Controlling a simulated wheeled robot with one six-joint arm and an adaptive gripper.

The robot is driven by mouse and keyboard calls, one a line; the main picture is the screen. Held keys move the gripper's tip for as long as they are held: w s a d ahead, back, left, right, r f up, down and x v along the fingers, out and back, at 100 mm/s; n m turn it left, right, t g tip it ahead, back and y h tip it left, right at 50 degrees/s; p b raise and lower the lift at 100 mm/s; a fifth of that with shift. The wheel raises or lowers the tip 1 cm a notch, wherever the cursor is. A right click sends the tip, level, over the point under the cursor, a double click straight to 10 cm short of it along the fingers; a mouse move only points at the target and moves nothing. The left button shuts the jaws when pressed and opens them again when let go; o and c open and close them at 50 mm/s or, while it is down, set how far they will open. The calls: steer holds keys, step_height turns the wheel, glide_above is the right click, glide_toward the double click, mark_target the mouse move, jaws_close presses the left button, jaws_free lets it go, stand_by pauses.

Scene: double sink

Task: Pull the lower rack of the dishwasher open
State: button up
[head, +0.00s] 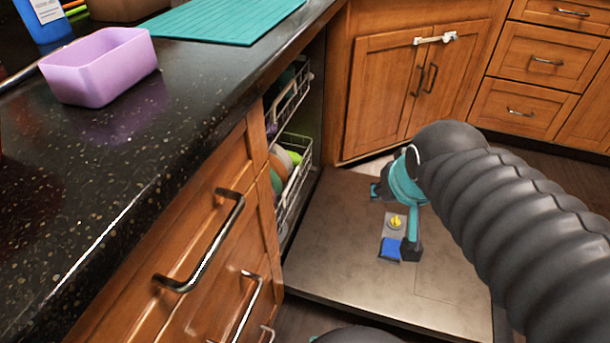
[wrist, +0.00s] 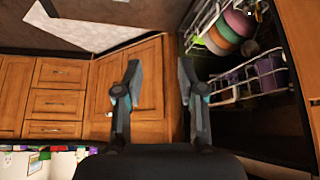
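The dishwasher door (head: 340,230) is folded down flat. The lower rack (head: 292,195) is a white wire basket inside the dishwasher, holding several colored plates; its front edge is near the opening. In the wrist view, which looks upside down, the lower rack (wrist: 195,28) is at the upper right. My gripper (head: 393,219) is above the door, to the right of the rack and apart from it. In the wrist view my gripper (wrist: 158,70) has its two fingers spread with nothing between them.
The upper rack (head: 292,97) is inside the dishwasher, above the lower one. A counter (head: 140,130) with a lilac container (head: 98,68) and drawers with handles (head: 205,245) stand left. Wooden cabinets (head: 385,85) are behind. The space over the door is free besides my arm.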

steer(key=w+d+f+m+t+b, duration=0.2)
steer(key=w+f, duration=0.2)
steer(key=w, duration=0.7)
steer(key=w+d+f+m+t+b, duration=0.15)
steer(key=w+f, duration=0.25)
steer(key=w, duration=0.7)
steer(key=m+t+y+b, duration=0.2)
steer(key=y+b, duration=0.2)
steer(key=y, duration=0.4)
glide_toward(291, 179)
steer(key=d+r, duration=0.5)
steer(key=d, duration=0.2)
step_height(291, 179, down, 7)
steer(key=s+a+m+y+b, duration=0.1)
steer(key=s+a+m+y, duration=0.1)
steer(key=y, duration=0.2)
steer(key=shift+g, duration=0.35)
steer(key=b+x, duration=0.2)
steer(key=x, duration=1.2)
steer(key=shift+a+r, duration=0.1)
steer(key=shift+r, duration=0.05)
jaws_close()
